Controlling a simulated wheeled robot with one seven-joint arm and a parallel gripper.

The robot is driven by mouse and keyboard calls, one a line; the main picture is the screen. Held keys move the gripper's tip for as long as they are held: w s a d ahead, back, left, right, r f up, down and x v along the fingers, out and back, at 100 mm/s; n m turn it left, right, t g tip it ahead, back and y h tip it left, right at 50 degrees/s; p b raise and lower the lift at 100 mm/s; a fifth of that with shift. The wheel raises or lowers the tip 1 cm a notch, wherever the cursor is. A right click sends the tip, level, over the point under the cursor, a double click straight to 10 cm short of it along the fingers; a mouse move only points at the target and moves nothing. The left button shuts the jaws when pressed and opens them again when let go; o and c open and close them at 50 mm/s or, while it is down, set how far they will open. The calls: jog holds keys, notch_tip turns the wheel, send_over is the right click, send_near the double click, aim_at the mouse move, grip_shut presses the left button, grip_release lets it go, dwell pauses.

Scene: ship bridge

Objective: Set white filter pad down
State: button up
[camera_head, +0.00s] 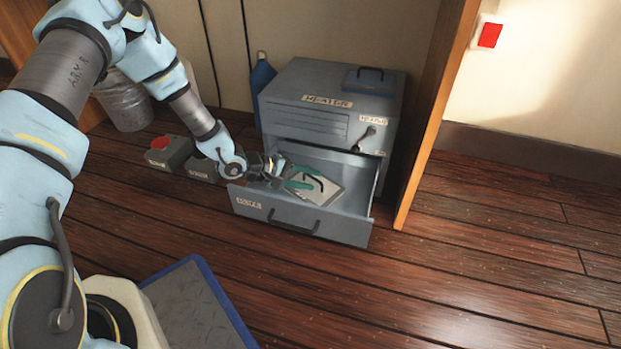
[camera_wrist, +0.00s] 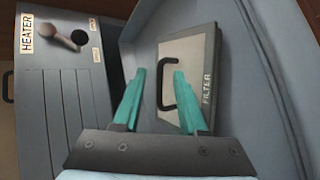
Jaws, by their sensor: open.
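The white filter pad (camera_wrist: 200,55) lies in the open drawer of the grey heater. It has a dark edge marked FILTER and a black handle. In the head view the pad (camera_head: 326,190) is partly hidden by my gripper. My gripper (camera_head: 312,180) is open over the drawer, with its teal fingers above the pad. In the wrist view the fingers of my gripper (camera_wrist: 160,82) stand apart on either side of the black handle, and nothing is clamped between them. I cannot tell whether they touch the pad.
The drawer (camera_head: 345,228) is pulled out from the heater (camera_head: 285,95), its walls close around my gripper. A wooden panel (camera_head: 437,120) stands at the right. Two small boxes (camera_head: 168,152) and a metal bucket (camera_head: 128,100) are at the left. The floor at right is clear.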

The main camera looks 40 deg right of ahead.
jog(key=w+a+r+t+y+p, duration=0.2)
jog(key=w+a+r, duration=0.4)
jog(key=a, duration=0.3)
jog(key=w+a+r+t+y+p, duration=0.1)
jog(key=w+a+r+t+y, duration=0.15)
jog(key=w+a+r, duration=0.5)
jog(key=w+a+r+t+y+p, duration=0.2)
jog(key=w+a+r, duration=0.2)
jog(key=a, duration=0.7)
jog(key=s+a+r+y, duration=0.35)
jog(key=a+r, duration=0.45)
jog(key=a, duration=0.5)
jog(key=s+a+r+g, duration=0.1)
jog(key=s+a+r, duration=0.4)
jog(key=s, duration=0.4)
jog(key=shift+s+a+r+y, duration=0.25)
jog(key=shift+a+r+y, duration=0.05)
jog(key=shift+a+r, duration=0.15)
